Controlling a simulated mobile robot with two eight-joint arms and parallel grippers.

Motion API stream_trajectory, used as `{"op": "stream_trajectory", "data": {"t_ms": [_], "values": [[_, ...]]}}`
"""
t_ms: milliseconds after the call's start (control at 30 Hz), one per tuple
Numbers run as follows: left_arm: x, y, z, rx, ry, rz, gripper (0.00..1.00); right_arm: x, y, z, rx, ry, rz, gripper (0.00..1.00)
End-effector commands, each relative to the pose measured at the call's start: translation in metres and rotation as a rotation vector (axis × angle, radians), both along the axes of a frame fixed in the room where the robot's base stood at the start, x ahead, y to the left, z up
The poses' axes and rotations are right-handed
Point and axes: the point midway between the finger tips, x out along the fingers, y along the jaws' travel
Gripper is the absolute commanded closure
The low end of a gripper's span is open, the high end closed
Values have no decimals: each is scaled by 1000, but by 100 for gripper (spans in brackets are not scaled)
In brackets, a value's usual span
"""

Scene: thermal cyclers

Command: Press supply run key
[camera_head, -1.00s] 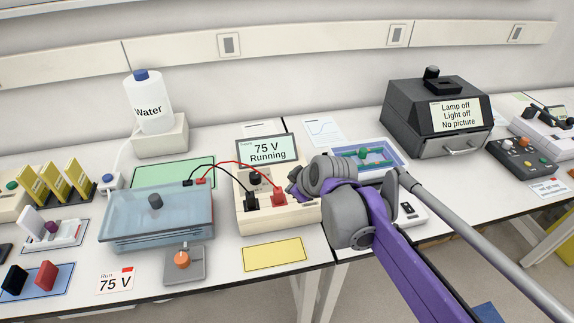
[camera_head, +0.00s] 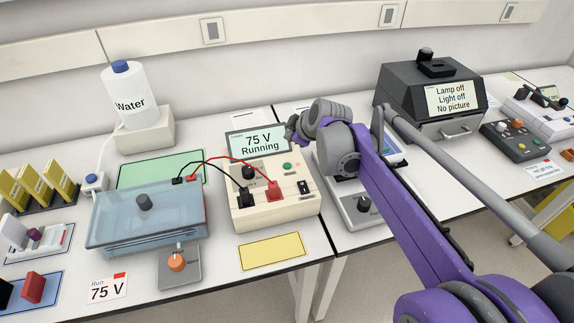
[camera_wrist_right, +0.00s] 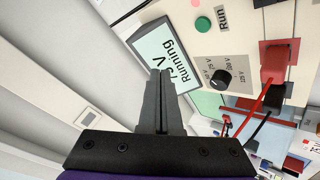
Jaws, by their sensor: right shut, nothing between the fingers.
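The cream power supply (camera_head: 262,207) stands on the bench with a tilted screen (camera_head: 258,142) reading "75 V Running". Its green run key (camera_head: 286,166) is uncovered on the top panel, right of the black dial (camera_head: 249,172). In the right wrist view the green run key (camera_wrist_right: 202,25) sits beside the word "Run". My right gripper (camera_head: 291,131) is shut and empty, raised near the screen's right end, apart from the key. Its closed fingers (camera_wrist_right: 160,84) overlap the screen's edge in the wrist view. My left gripper is not in view.
Red and black leads run from the supply to a lidded blue tank (camera_head: 148,219) on the left. A yellow mat (camera_head: 271,250) lies in front. A grey device (camera_head: 352,205) stands right of the supply, partly behind my arm. A dark imager (camera_head: 430,95) stands farther right.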

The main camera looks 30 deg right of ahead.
Motion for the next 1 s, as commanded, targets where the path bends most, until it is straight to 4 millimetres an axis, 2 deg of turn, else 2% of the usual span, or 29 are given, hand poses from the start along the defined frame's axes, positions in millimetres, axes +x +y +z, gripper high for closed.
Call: {"op": "stream_trajectory", "data": {"t_ms": [267,500,600,767,1000], "values": [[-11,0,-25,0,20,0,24,-1,0,-29,1,4,1,100],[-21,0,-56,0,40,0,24,-1,1,-64,0,4,1,100],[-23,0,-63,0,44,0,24,-1,0,-76,-1,3,1,100],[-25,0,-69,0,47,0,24,0,0,-86,-1,1,1,100],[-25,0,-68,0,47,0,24,0,0,-86,0,0,0,100]]}}
